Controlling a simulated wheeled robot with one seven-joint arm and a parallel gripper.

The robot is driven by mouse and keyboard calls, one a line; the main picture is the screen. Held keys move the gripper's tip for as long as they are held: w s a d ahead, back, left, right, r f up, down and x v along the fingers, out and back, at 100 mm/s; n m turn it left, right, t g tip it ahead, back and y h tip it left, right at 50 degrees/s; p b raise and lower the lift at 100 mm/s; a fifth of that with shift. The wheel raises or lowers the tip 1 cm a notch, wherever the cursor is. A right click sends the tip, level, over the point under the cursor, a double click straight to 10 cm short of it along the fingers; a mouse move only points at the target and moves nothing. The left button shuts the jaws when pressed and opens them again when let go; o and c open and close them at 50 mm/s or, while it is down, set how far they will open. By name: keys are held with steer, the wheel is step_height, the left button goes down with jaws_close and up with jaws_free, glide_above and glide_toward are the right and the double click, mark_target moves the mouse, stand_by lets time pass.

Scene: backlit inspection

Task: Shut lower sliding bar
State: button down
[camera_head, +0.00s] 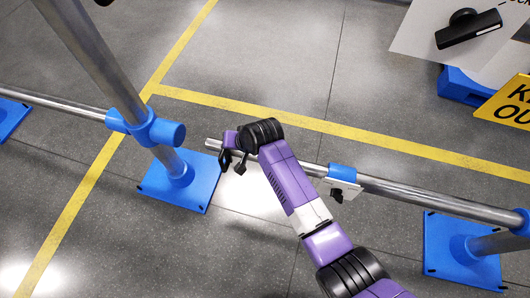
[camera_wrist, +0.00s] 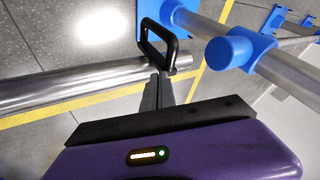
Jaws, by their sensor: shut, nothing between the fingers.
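The sliding bar (camera_head: 405,190) is a grey metal tube running from the right post to a free end near the left post; it also crosses the left of the wrist view (camera_wrist: 75,83). A black loop handle (camera_wrist: 157,42) stands near its free end. A gap separates that end from the blue fitting (camera_head: 160,131) on the left post, which shows in the wrist view too (camera_wrist: 226,51). My gripper (camera_head: 231,165) is at the free end. Its fingers (camera_wrist: 163,78) are shut and empty, overlapping the handle's base in the wrist view; I cannot tell whether they touch it.
A blue collar (camera_head: 342,170) with a small white plate surrounds the bar. The posts stand on blue base plates (camera_head: 150,192) on a grey floor with yellow lines. A yellow sign (camera_head: 510,103) and a white panel stand at the upper right. Floor behind the bar is clear.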

steer(key=w+a+b, duration=0.4)
steer(key=a+b, duration=0.1)
steer(key=a, duration=0.7)
steer(key=shift+a+b, duration=0.3)
steer(key=shift+b, duration=0.05)
steer(key=shift+a+r, duration=0.1)
